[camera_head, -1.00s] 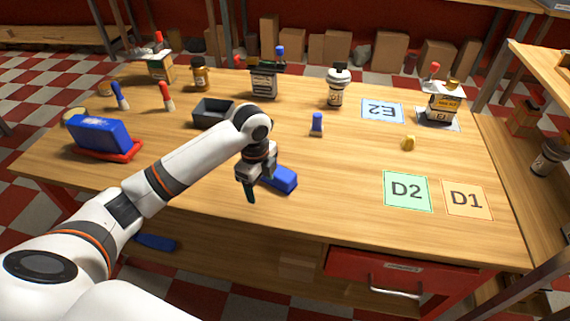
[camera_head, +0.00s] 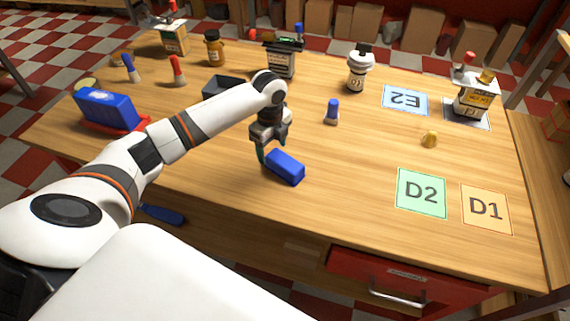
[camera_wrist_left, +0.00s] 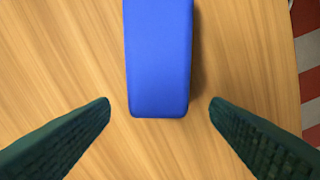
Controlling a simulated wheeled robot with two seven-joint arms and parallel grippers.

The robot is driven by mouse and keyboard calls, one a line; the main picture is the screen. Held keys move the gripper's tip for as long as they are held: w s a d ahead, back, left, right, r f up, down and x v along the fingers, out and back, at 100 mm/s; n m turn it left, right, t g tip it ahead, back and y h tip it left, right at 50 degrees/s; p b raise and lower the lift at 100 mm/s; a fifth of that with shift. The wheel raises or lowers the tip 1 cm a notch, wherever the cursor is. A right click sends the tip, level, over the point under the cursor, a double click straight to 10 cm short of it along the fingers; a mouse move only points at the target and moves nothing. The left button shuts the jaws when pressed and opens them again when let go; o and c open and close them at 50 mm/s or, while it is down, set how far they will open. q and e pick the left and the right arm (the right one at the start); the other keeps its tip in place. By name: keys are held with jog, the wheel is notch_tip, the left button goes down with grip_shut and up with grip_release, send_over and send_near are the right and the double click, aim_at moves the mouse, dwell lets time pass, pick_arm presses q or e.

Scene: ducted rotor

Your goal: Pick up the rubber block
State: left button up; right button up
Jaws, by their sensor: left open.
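The rubber block is a blue rounded bar (camera_head: 285,167) lying flat on the wooden table near its front edge. My left gripper (camera_head: 272,150) is above and just behind the block in the head view, pointing down. In the left wrist view, the block (camera_wrist_left: 159,60) runs from the top edge down to the middle. The two dark green fingers (camera_wrist_left: 160,108) stand open, one on each side of the block's near end, with a gap on both sides. Nothing is between them in a grip. My right gripper is not in view.
A dark grey tray (camera_head: 222,88) stands behind my left arm. A blue box on a red base (camera_head: 104,108) is at the left. A blue-capped piece (camera_head: 332,112) stands to the right of the block. Cards D2 (camera_head: 421,193) and D1 (camera_head: 486,208) lie at the right. Table between is clear.

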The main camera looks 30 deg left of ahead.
aim_at(273, 152)
pick_arm(q)
jog(key=shift+d+f, duration=0.15)
jog(key=shift+f, duration=1.75)
jog(key=c, duration=1.1)
jog(key=shift+r, duration=0.15)
notch_tip(273, 152, up, 10)
jog(key=shift+f, duration=0.1)
jog(key=s+d+r+n, duration=0.1)
jog(key=s+d+n, duration=0.3)
jog(key=s+n, duration=0.1)
jog(key=s+d+r+n, duration=0.2)
jog(key=s+d+n, duration=0.3)
jog(key=n, duration=0.3)
jog(key=s+d+r+n, duration=0.1)
jog(key=s+d+n, duration=0.4)
jog(key=n, duration=0.1)
jog(key=shift+r+n, duration=0.4)
